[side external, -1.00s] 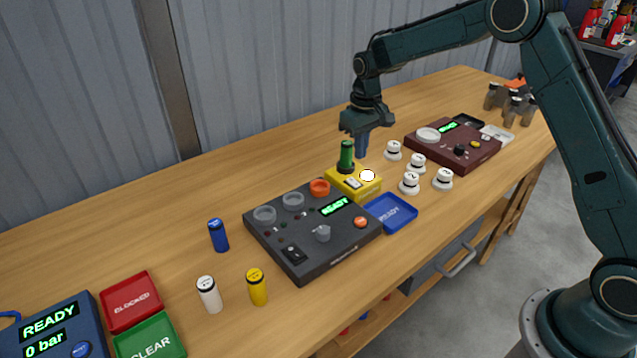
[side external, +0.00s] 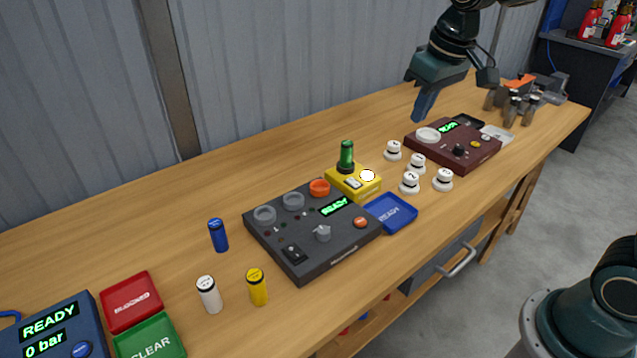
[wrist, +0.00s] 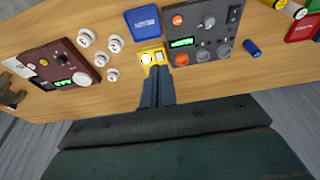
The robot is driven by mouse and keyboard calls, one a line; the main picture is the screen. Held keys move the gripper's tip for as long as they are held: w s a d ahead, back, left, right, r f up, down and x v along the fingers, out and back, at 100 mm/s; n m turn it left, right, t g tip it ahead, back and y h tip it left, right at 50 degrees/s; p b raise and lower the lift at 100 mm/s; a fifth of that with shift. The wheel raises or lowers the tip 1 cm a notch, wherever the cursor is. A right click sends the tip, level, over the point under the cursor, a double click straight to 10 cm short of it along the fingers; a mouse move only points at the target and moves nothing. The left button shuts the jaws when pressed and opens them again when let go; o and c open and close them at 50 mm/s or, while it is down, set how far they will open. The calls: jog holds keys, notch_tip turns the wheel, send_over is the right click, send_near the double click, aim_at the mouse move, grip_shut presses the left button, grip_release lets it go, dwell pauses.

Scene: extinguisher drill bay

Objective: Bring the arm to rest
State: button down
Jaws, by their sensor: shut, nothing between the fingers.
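My gripper (side external: 424,104) is shut and empty, held in the air above the back of the bench, behind the dark red device (side external: 453,145). In the wrist view my closed fingers (wrist: 157,88) point toward the yellow box (wrist: 152,55), with bench top showing around them. The yellow box (side external: 353,182) stands on the bench with a green cylinder (side external: 346,154) upright on it and a lit white round spot on top. My gripper touches nothing that I can see.
A dark grey console (side external: 310,238) reading READY, a blue tray (side external: 391,212) and several white knobs (side external: 409,183) stand mid-bench. Blue (side external: 218,235), white (side external: 209,294) and yellow (side external: 257,287) cylinders stand front left, near red (side external: 131,302) and green (side external: 149,340) trays. The back left bench is clear.

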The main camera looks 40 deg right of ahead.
jog(key=s+a+t, duration=0.1)
jog(key=s+t, duration=0.1)
jog(key=s, duration=1.8)
jog(key=shift+a+r+t, duration=0.15)
jog(key=shift+a+t, duration=0.1)
jog(key=shift+t, duration=0.15)
